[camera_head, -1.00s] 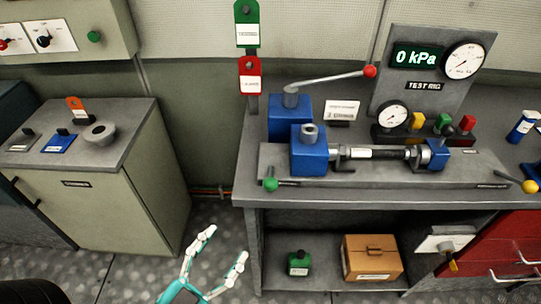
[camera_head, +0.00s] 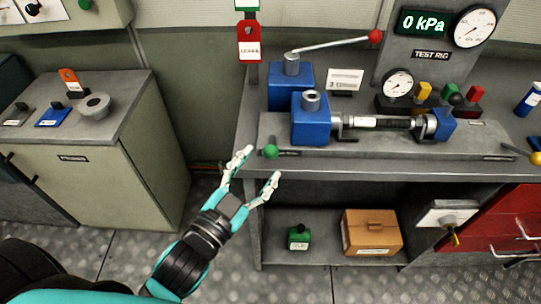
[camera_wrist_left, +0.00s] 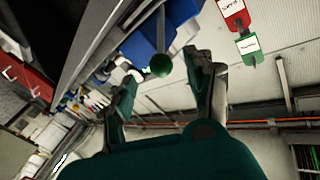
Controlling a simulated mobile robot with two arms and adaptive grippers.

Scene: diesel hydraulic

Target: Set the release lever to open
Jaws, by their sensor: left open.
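A short lever with a green ball knob (camera_head: 270,152) sticks out at the left front of the test rig's grey bed; I take it as the release lever. The knob also shows in the left wrist view (camera_wrist_left: 160,65), between my finger lines and beyond the tips. My left gripper (camera_head: 259,165) is open and empty, just in front of the bench edge, its fingertips close to the knob. I cannot tell whether they touch it. My right gripper is out of view.
Blue blocks (camera_head: 311,122) and a red-knobbed handle (camera_head: 335,43) stand behind the lever. A yellow knob (camera_head: 537,158) is at the right. The bench's front edge (camera_head: 370,173) runs below the rig. The shelf holds a cardboard box (camera_head: 372,232) and a green bottle (camera_head: 298,237).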

